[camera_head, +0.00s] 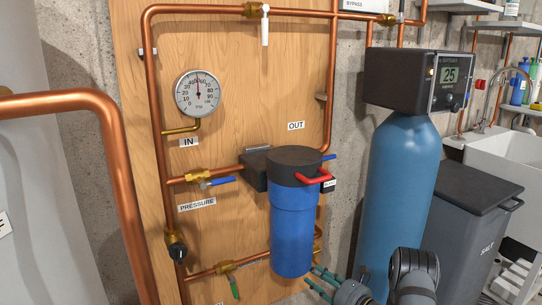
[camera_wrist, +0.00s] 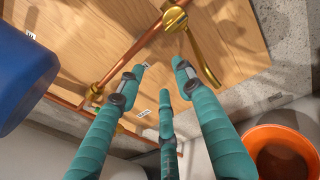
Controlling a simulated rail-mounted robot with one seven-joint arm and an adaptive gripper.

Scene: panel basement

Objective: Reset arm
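My gripper (camera_head: 322,277) is at the bottom of the head view, its teal fingers near the lower right side of the blue filter housing (camera_head: 292,230). In the wrist view, the teal fingers of my gripper (camera_wrist: 160,75) are spread apart with nothing held between them. A brass valve with a yellow lever (camera_wrist: 205,55) lies beyond the fingertips there, on a copper pipe (camera_wrist: 128,55). I cannot tell the exact gap between fingertips and valve. My arm enters the head view from the bottom right.
A wooden panel (camera_head: 225,50) carries pipes, valves and a pressure gauge (camera_head: 198,93). A blue softener tank (camera_head: 400,190) and a dark salt bin (camera_head: 465,220) stand to the right. The wrist view shows an orange bucket (camera_wrist: 252,140) at the right.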

